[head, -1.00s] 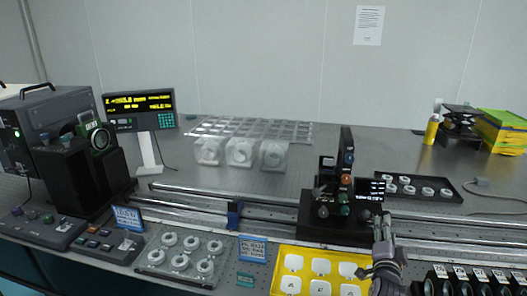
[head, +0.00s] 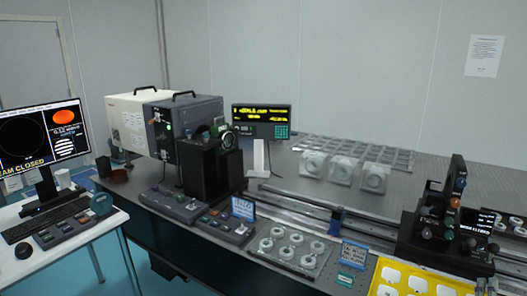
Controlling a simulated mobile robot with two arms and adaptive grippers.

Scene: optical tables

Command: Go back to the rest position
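No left gripper or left arm shows in the head view. A small grey piece at the bottom right edge, below the black optical mount (head: 452,205), looks like the tip of my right gripper (head: 487,286). The rest of it is cut off by the frame, so its fingers and anything between them cannot be made out. The optical table (head: 400,170) runs across the middle and right of the view.
A yellow tray (head: 377,278) and a clear tray of white rings (head: 262,254) lie along the table's front. A grey instrument box (head: 200,110) stands at the back. A white desk (head: 15,270) with a monitor (head: 40,140) is at left, with blue floor (head: 150,275) between.

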